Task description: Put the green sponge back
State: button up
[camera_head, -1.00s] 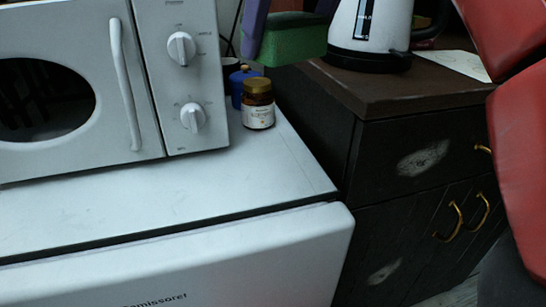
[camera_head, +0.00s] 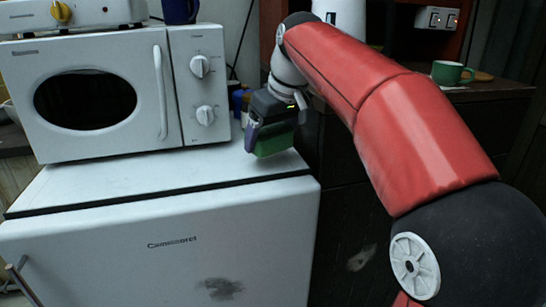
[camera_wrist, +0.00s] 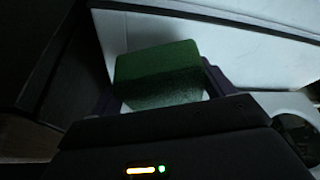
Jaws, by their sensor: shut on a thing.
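The green sponge (camera_head: 274,143) is between the fingers of my gripper (camera_head: 262,138) in the head view. My gripper is shut on it and holds it at the right part of the white fridge top, right of the microwave. I cannot tell whether the sponge touches the surface. The wrist view shows the sponge (camera_wrist: 160,75) as a dark green block between the two purple fingers, with a white surface beyond it.
The white microwave (camera_head: 100,95) stands on the white fridge (camera_head: 160,245). A blue container (camera_head: 238,102) is partly hidden behind my gripper. The front of the fridge top is clear.

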aim_at(271, 151)
jog(key=shift+f+b, duration=1.4)
jog(key=shift+f, duration=0.4)
jog(key=shift+f, duration=0.2)
jog(key=o, duration=0.9)
jog(key=p+v, duration=0.3)
jog(key=v, duration=0.9)
jog(key=shift+r, duration=0.25)
